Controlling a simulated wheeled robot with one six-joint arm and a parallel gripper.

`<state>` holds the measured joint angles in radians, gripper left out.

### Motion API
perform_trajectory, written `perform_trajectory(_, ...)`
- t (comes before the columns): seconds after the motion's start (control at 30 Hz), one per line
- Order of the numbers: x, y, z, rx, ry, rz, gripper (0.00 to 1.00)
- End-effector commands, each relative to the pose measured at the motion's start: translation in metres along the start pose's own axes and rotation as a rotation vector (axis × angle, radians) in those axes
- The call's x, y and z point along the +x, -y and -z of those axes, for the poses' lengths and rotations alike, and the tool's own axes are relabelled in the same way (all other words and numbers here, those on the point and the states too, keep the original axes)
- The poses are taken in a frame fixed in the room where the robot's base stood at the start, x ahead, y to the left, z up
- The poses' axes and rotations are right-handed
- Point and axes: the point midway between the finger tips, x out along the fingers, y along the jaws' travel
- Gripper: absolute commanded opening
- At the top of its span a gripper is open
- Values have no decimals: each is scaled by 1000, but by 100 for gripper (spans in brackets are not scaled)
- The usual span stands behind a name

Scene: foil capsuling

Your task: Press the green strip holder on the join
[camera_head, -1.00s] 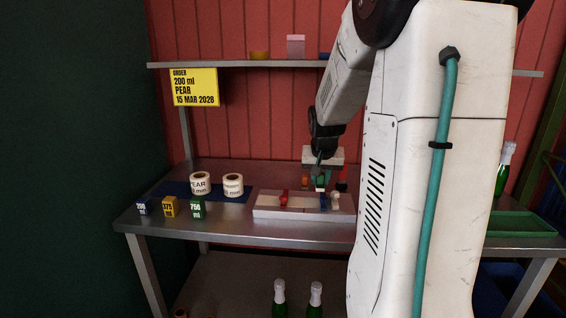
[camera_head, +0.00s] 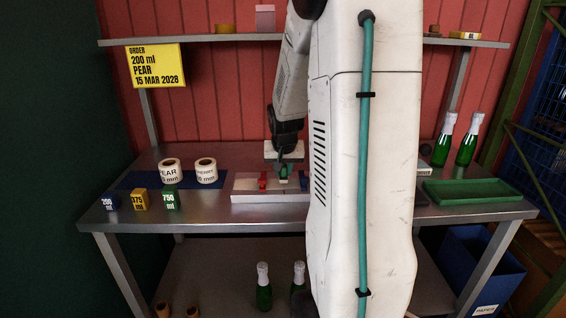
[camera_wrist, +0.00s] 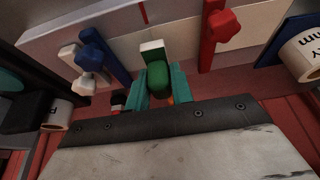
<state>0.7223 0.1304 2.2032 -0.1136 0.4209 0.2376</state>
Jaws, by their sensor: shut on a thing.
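The green strip holder (camera_wrist: 157,76) is in my gripper, with a white end block (camera_wrist: 152,47) at its tip. In the head view, the holder (camera_head: 284,173) hangs upright over the pale fixture (camera_head: 250,197). My gripper (camera_wrist: 158,88) is shut on it with teal fingers. The join is not clearly visible, and I cannot tell whether the tip touches the fixture.
Two label rolls (camera_head: 169,171) stand left of the fixture on a blue mat, behind small volume blocks (camera_head: 140,201). A green tray (camera_head: 468,190) and bottles (camera_head: 468,140) are at the right. A shelf (camera_head: 200,41) runs above. My arm hides the fixture's right part.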

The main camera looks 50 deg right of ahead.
Motion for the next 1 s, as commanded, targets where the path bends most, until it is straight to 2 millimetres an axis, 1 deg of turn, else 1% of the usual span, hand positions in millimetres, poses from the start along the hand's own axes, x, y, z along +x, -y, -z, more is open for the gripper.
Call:
perform_trajectory(0.17, 4, 0, -2, 0, -1, 0, 0)
perform_trajectory(1.0, 8, 0, -4, 0, -1, 0, 0)
